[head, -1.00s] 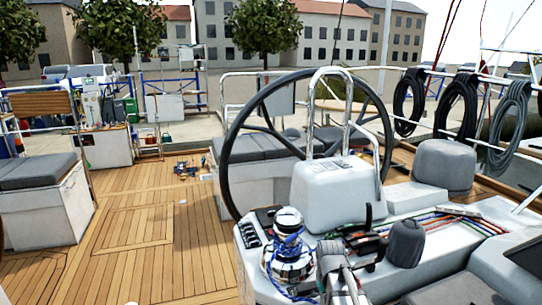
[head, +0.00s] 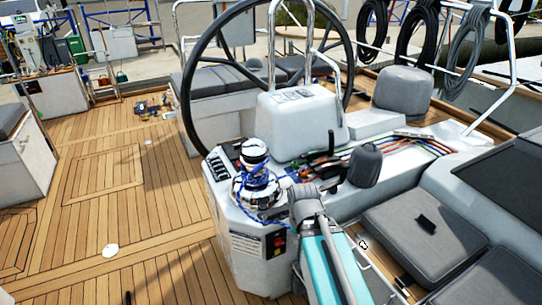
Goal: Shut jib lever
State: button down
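A bank of rope clutches (head: 305,170) with dark, red and green parts sits on the white cockpit console (head: 228,200), right of the chrome winch (head: 254,182). One black lever (head: 331,143) stands upright at the back of the bank, by the wheel pedestal. No label is readable, so I cannot tell which lever is the jib one. My arm, grey and teal, reaches up from the bottom in front of the console. Its grey upper joint hides part of the clutches. I cannot make out my gripper's fingers among the dark parts there.
The steering wheel (head: 191,95) and white pedestal (head: 296,125) stand behind the clutches. A dark padded block (head: 366,165) is to their right. Blue rope hangs round the winch. Grey seat cushions (head: 410,225) lie at the right. Open teak deck (head: 100,180) is at the left.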

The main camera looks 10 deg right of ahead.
aim_at(331, 150)
jog(key=k, duration=0.65)
jog(key=z, duration=0.4)
jog(key=i, duration=1.65)
jog(key=u, duration=0.25)
